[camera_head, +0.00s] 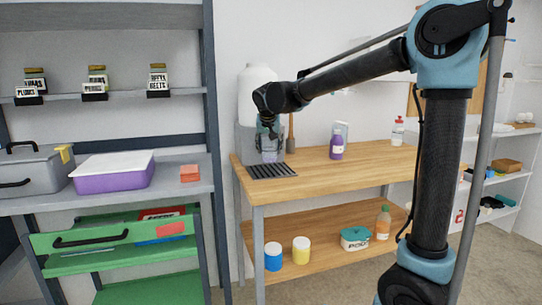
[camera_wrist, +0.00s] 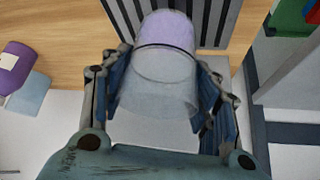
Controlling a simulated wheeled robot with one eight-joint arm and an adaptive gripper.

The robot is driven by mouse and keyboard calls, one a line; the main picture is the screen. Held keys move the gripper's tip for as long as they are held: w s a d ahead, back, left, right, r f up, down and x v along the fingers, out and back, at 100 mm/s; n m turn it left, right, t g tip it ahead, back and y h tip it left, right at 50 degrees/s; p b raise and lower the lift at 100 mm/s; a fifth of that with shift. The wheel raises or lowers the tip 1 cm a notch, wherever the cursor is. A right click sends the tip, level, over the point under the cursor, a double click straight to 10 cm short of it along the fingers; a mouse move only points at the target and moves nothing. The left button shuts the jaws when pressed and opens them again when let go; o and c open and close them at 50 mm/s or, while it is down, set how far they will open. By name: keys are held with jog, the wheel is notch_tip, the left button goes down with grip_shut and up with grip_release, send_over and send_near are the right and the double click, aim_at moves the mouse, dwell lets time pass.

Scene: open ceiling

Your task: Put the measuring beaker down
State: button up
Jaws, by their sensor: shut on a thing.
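The measuring beaker (camera_wrist: 160,92) is clear, with a purple part at its far end. In the wrist view it sits between the two dark blue fingers of my gripper (camera_wrist: 165,75), which press on its sides. In the head view the beaker (camera_head: 270,154) shows below my gripper (camera_head: 268,143), roughly upright, over the back left of the wooden workbench. It is over or just behind a dark slotted grate (camera_head: 272,171). I cannot tell whether its base touches the surface.
A purple bottle (camera_head: 336,147) stands to the right on the workbench top (camera_head: 370,165), with a red-capped bottle (camera_head: 397,131) farther right. A large white container (camera_head: 257,85) is behind my gripper. Shelves with jars and a purple bin (camera_head: 113,178) stand left. The bench's middle is clear.

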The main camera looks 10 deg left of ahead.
aim_at(270, 153)
jog(key=shift+w, duration=0.4)
jog(key=shift+w+a+f, duration=0.1)
jog(key=shift+w+f, duration=0.05)
jog(key=shift+f, duration=1.6)
jog(key=o, duration=1.1)
jog(key=shift+f, duration=0.1)
jog(key=shift+c, duration=0.2)
jog(key=v, duration=1.2)
